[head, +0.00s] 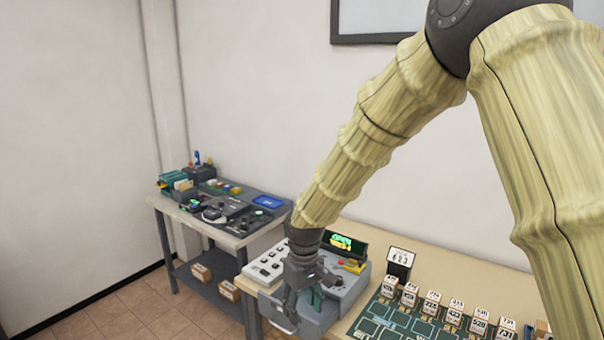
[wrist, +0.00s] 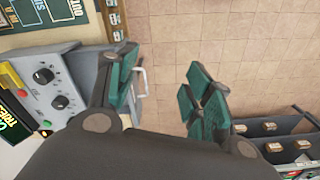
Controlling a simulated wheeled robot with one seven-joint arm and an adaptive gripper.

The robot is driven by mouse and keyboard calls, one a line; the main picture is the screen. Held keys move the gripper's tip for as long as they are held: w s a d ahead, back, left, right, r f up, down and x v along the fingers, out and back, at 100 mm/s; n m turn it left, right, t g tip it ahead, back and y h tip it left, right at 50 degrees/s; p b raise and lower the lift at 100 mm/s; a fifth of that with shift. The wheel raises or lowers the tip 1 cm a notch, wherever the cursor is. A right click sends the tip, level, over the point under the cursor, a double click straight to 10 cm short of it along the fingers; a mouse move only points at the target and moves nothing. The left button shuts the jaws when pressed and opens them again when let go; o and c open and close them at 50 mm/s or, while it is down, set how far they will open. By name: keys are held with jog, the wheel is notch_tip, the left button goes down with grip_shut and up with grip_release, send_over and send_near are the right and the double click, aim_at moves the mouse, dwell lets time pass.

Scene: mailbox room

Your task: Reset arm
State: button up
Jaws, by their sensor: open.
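My gripper (head: 302,308) hangs at the end of my arm, in front of a grey console (head: 345,290) on the near table. In the wrist view my gripper (wrist: 165,95) has its two green-padded fingers spread wide apart. Tiled floor shows between them and nothing is held. The console (wrist: 50,85), with black knobs, shows at the left of the wrist view beside the left finger. My arm partly hides the console in the head view.
The near table (head: 450,262) carries a green mat (head: 385,325) with several numbered blocks. A second table (head: 235,236) with equipment stands behind at the left, with small boxes on its lower shelf. Tiled floor (head: 130,305) lies open at the left.

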notch_tip(320, 180, down, 10)
jog(key=d+r, duration=0.1)
jog(key=d, duration=0.1)
jog(key=s+d+f+m+y+b, duration=0.15)
jog(key=s+d+f, duration=0.25)
jog(key=s+f, duration=0.45)
jog(key=s+d+f+m, duration=0.2)
jog(key=s+d+f, duration=0.25)
jog(key=f, duration=0.75)
jog(key=s+d+f+m, duration=0.1)
jog(key=s+d+f, duration=0.2)
jog(key=s, duration=0.5)
jog(key=s+d+f+m+h+b, duration=0.1)
jog(key=s+d+f, duration=0.3)
jog(key=s, duration=0.4)
jog(key=s+d+f+m+b, duration=0.1)
jog(key=s+d+f, duration=0.2)
jog(key=s+d, duration=0.2)
jog(key=s, duration=0.3)
jog(key=shift+f+m+h, duration=0.3)
jog(key=shift+m+h, duration=0.05)
